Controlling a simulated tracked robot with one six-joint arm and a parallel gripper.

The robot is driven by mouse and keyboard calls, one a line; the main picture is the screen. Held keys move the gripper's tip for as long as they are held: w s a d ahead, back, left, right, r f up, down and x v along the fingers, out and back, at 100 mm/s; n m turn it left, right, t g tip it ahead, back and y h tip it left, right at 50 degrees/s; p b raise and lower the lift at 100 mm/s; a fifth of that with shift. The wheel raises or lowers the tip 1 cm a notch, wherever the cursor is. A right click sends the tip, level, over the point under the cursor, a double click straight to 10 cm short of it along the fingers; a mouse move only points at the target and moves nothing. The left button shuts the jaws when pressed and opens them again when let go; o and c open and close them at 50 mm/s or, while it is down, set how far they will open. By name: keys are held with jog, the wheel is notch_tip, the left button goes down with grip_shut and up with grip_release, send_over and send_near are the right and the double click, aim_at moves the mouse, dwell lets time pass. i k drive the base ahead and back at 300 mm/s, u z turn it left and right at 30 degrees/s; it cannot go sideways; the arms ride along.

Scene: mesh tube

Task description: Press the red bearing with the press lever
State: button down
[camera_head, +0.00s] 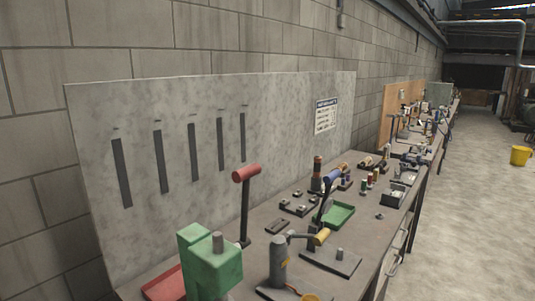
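A lever with a red T-shaped grip (246,173) on a dark upright shaft stands on the workbench near its back edge. A green press-like block (218,265) with a grey post on top stands at the bottom, left of centre. I cannot tell if the lever joins the green block. I cannot make out a red bearing for sure; a small red piece (370,178) sits farther along the bench, too small to name. My gripper does not show in this view.
A red tray (164,286) lies left of the green block. A grey fixture (279,262) stands to its right, and a green tray (338,214) lies farther back. Several small tools crowd the bench. Open floor (470,200) lies right, with a yellow bucket (520,156).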

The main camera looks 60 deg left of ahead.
aim_at(243, 175)
jog(key=i, duration=2.15)
jog(key=u, duration=3.25)
